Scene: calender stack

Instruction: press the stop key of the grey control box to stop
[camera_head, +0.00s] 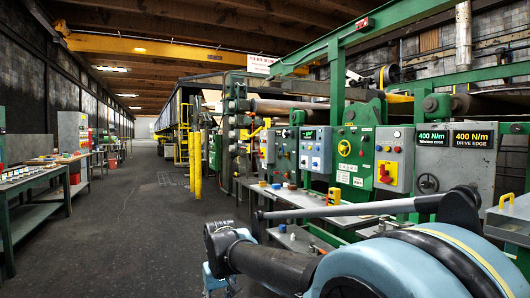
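A grey control box (403,155) stands on the green machine frame right of centre. My arm crosses the bottom of the view, in front of and below the boxes. I do not make out my gripper's fingers.
A green-framed bench (345,210) runs below the panels. Signs reading 400 N/m (473,138) hang at right. A yellow post (196,164) stands left of the machine. Worktables with small parts (30,177) line the left wall. The dark aisle floor (130,225) between is clear.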

